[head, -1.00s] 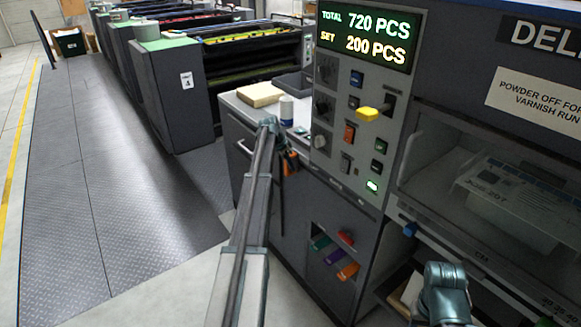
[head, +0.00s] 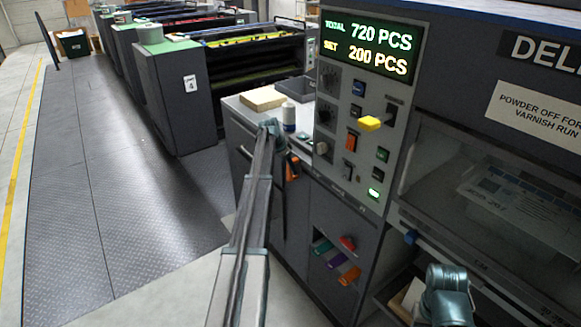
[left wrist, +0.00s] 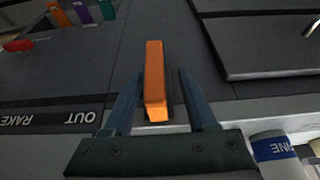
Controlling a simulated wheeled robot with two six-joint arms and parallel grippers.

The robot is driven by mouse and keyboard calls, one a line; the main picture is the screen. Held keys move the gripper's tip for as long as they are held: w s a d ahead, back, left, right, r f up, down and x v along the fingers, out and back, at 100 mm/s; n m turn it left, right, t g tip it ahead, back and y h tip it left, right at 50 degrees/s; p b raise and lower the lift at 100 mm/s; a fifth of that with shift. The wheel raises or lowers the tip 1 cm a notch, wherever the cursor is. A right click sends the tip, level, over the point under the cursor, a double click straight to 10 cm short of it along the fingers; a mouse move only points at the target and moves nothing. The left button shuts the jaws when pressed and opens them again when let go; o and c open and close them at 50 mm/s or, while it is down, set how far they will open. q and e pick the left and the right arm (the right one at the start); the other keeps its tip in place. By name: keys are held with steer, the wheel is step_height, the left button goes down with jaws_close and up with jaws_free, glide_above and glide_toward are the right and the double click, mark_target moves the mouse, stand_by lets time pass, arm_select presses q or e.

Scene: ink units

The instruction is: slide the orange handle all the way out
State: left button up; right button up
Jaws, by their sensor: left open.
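The orange handle (left wrist: 154,78) is an upright bar on the dark cabinet face in the left wrist view. A strip beside it carries upside-down lettering that reads RAKE OUT. My left gripper (left wrist: 160,74) is open, with one finger on each side of the handle; there is a visible gap on the right, and I cannot tell whether the left finger touches. In the head view the orange handle (head: 292,168) is small and partly hidden by my left gripper and wrist, at the cabinet's upper front. My right gripper's fingers are out of view.
A white-and-blue cylinder (left wrist: 275,150) stands on the ledge. The floor left is clear.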

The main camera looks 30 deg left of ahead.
arm_select(q)
steer(key=p+v, duration=0.9)
steer(key=v, duration=0.2)
steer(key=shift+r+p, duration=0.3)
steer(key=shift+p, duration=0.1)
steer(key=s+d+g, duration=0.1)
steer(key=s+d, duration=0.3)
steer(key=d, duration=0.8)
steer(key=s+d+f+g, duration=0.1)
steer(key=s+d, duration=0.2)
steer(key=d, duration=0.8)
steer(key=s+d+g, duration=0.1)
steer(key=s+d, duration=0.3)
steer(key=d, duration=0.8)
steer(key=s+d+y, duration=0.1)
steer(key=s+d, duration=0.8)
steer(key=s, duration=0.2)
steer(key=s+d+g+y, duration=0.1)
steer(key=s+d+y, duration=0.1)
steer(key=s+d, duration=0.7)
steer(key=s, duration=0.3)
steer(key=shift+f+g, duration=0.3)
